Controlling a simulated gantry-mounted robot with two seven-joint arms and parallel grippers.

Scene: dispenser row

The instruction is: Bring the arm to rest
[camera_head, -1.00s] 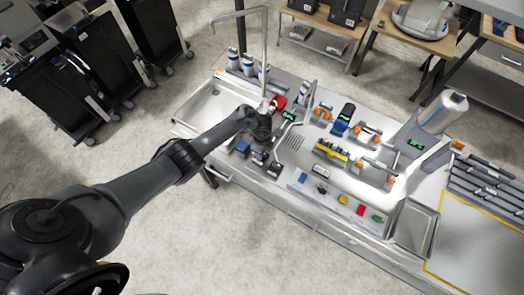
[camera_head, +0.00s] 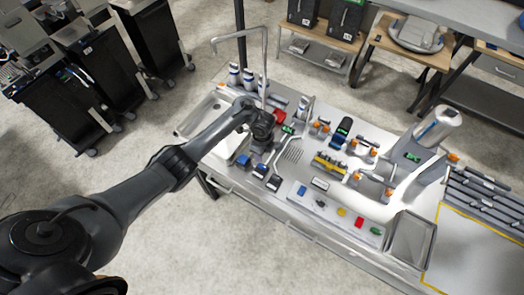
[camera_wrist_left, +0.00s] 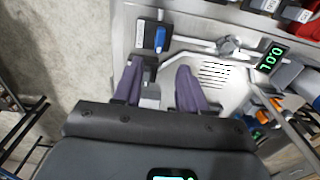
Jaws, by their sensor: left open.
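The left arm, which is mine, reaches from the lower left to the dispenser bench (camera_head: 255,195). My left gripper (camera_head: 260,143) is at the bench's left part, beside the sink (camera_head: 205,112) and close to the blue-topped valve blocks (camera_head: 243,160). In the left wrist view its two purple-grey fingers (camera_wrist_left: 158,78) are apart, with nothing held between them. They point towards a blue switch block (camera_wrist_left: 160,40) and a slotted drain (camera_wrist_left: 212,73). Whether the fingers touch anything cannot be told. My right gripper is not in view.
A tall bent tap (camera_head: 265,60) and white bottles (camera_head: 248,78) stand just behind the gripper. A digital readout (camera_wrist_left: 271,58) shows right of the fingers. Orange-fitted valves (camera_head: 355,150) and a large cylinder (camera_head: 435,125) stand further right.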

